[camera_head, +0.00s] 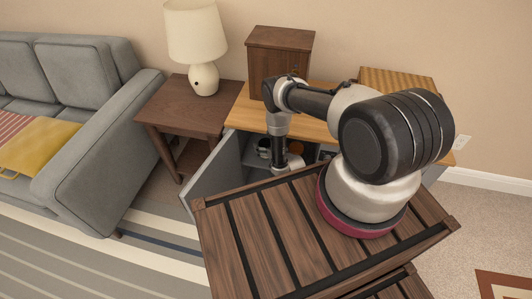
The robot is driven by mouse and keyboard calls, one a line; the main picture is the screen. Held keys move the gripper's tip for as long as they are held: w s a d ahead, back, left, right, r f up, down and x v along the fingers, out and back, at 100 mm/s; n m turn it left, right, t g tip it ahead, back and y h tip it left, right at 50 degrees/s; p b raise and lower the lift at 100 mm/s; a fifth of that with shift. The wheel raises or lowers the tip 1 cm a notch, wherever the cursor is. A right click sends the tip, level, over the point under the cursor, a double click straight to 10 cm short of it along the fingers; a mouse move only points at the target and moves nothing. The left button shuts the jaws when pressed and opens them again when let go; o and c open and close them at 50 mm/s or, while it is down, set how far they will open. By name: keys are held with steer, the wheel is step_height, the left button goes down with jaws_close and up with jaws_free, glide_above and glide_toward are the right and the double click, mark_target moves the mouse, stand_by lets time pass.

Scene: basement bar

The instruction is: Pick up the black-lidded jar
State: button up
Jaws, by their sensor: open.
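My arm reaches over the wooden slatted top and down into the open cabinet (232,160) below the light wood top. Its last visible links show in front of the cabinet's opening. My gripper cannot be made out there; its fingers are hidden by the arm or the slatted top's edge. A small dark-topped item (264,147) stands inside the cabinet, just left of my arm. It may be the black-lidded jar, but it is too small to be sure. An orange-brown item (297,147) sits just right of the arm.
The grey cabinet door stands open at the left. A side table (172,100) with a lamp (196,45) and a grey sofa (88,150) are further left. A dark wooden box (280,55) and a woven box (398,80) stand on the cabinet (240,112).

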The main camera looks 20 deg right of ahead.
steer(key=c, duration=1.6)
